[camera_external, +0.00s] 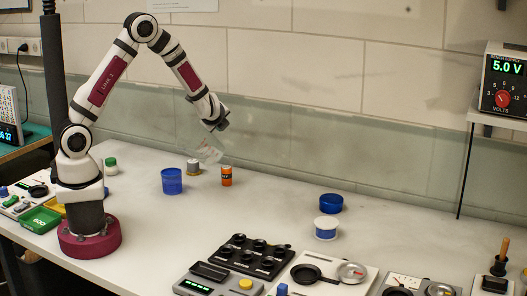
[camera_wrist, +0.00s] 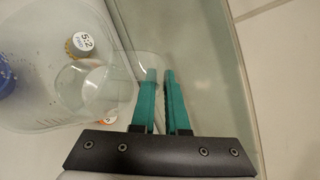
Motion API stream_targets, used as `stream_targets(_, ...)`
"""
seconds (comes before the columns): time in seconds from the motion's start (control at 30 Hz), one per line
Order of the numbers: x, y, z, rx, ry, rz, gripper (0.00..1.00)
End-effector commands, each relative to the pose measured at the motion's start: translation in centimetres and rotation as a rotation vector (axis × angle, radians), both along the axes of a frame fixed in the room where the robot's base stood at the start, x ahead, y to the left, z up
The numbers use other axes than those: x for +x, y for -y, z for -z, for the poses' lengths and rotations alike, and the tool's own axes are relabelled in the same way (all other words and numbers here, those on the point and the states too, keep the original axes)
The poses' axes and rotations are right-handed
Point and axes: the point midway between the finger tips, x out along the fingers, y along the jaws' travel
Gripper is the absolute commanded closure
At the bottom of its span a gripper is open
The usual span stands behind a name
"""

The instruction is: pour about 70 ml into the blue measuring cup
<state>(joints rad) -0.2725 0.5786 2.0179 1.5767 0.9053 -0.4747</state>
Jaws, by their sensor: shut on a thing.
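A blue cup (camera_external: 171,182), which looks like the measuring cup, stands upright on the bench right of my base. A blue thing, probably this cup, shows at the left edge of the wrist view (camera_wrist: 5,78). My gripper (camera_external: 217,125) is raised above and right of it, shut on a clear beaker (camera_external: 209,152). In the wrist view the teal fingers (camera_wrist: 161,98) pinch the wall of the beaker (camera_wrist: 45,122). The beaker looks tilted in the outside view. I cannot tell how much liquid it holds, and the blue cup's contents are hidden.
A green-capped jar (camera_external: 111,166) is left. A blue dish (camera_external: 330,203) and a white-rimmed tub (camera_external: 326,228) are farther right. Devices line the front.

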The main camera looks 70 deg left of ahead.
Motion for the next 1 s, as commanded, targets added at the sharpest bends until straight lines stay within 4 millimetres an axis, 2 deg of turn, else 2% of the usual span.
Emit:
stream_targets(0.53, 0.4, -0.1, 0.2, -0.009, -0.042, -0.001, 1.00)
stream_targets(0.67, 1.3, -0.3, 0.9, -0.030, -0.141, -0.007, 1.00)
stream_targets(0.93, 4.5, -0.7, 3.2, -0.095, -0.414, -0.011, 1.00)
stream_targets(1.0, 5.0, -0.8, 3.2, -0.110, -0.488, -0.010, 1.00)
